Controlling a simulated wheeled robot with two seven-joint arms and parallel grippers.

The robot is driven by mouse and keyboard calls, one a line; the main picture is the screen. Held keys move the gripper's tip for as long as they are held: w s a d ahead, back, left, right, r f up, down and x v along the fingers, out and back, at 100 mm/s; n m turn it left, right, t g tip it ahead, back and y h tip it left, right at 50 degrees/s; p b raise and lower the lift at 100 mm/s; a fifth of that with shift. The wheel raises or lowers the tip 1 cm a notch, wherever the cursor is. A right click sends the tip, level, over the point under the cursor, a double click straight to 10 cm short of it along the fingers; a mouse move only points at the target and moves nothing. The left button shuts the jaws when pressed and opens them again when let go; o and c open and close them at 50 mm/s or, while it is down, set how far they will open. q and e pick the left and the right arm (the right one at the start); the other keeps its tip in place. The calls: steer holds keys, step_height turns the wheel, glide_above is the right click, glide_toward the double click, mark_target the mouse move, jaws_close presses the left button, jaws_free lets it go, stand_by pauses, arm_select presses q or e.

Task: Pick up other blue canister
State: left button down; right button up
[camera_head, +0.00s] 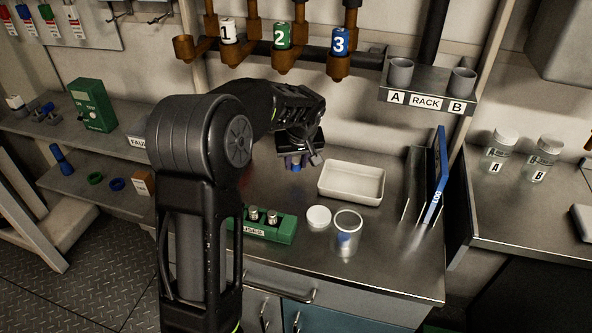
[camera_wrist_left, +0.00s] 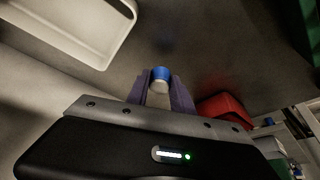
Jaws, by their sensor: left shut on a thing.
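My left gripper (camera_head: 296,160) is above the steel bench, left of the white tray, with its fingers pointing down. It is shut on a small canister with a blue end, which shows low between the fingers (camera_head: 296,168). In the left wrist view the canister's blue end and pale body (camera_wrist_left: 159,78) stick out between the two fingertips (camera_wrist_left: 160,92). A blue canister marked 3 (camera_head: 340,41) sits in the pipe holder at the back right. Something blue shows inside the clear jar (camera_head: 347,222) on the bench. My right gripper is not in view.
The white tray (camera_head: 352,197) lies on the bench. A white lid (camera_head: 318,218) and a green block with metal pieces (camera_head: 285,232) are near the front. An upright blue-edged rack (camera_head: 438,180) is at right. A red bin (camera_wrist_left: 225,106) shows in the wrist view.

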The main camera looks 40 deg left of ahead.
mark_target(296, 162)
arm_select(q)
step_height(296, 162, up, 6)
steer(key=shift+r, duration=0.25)
stand_by(0.5)
